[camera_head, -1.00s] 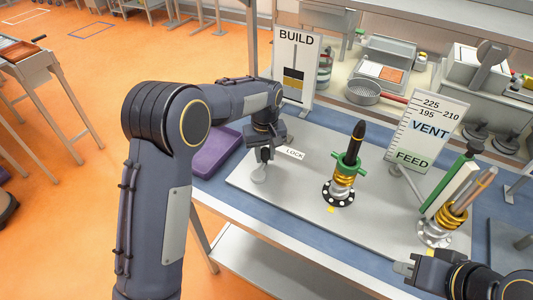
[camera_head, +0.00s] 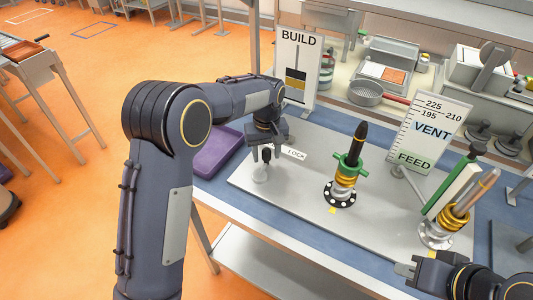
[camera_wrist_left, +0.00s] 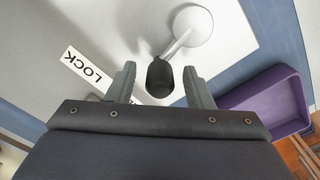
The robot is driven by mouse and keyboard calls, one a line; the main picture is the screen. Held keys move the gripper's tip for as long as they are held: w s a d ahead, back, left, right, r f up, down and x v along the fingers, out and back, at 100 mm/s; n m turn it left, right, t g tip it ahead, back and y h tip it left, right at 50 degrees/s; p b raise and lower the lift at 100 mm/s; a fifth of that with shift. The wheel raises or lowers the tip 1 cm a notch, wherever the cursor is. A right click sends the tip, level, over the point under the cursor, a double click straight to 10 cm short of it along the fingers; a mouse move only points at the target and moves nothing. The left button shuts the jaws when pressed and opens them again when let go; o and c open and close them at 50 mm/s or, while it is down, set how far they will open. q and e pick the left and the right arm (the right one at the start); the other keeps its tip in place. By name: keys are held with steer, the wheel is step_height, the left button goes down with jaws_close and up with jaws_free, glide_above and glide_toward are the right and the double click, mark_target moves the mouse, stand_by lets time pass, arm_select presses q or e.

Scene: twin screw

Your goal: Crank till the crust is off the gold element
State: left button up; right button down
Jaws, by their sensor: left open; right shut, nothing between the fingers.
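A screw unit with gold rings (camera_head: 344,186), a green cross-shaped crank (camera_head: 348,164) and a black top stands upright on a black flange mid-plate. My left gripper (camera_head: 267,155) is open at the lever beside the LOCK label (camera_head: 295,154). In the left wrist view the lever's black knob (camera_wrist_left: 160,77) sits between the open fingers, with a gap on each side. My right gripper (camera_head: 406,268) is shut and empty at the plate's front edge, apart from both units.
The BUILD gauge (camera_head: 298,45) stands behind, with a dark and gold bar. The VENT/FEED scale board (camera_head: 428,130) stands behind the units. A purple tray (camera_head: 217,152) lies left of the grey plate (camera_head: 290,200). The plate between lever and middle unit is clear.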

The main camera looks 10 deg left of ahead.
arm_select(q)
step_height(320, 180, up, 7)
steer(key=shift+r, duration=0.1)
stand_by(1.5)
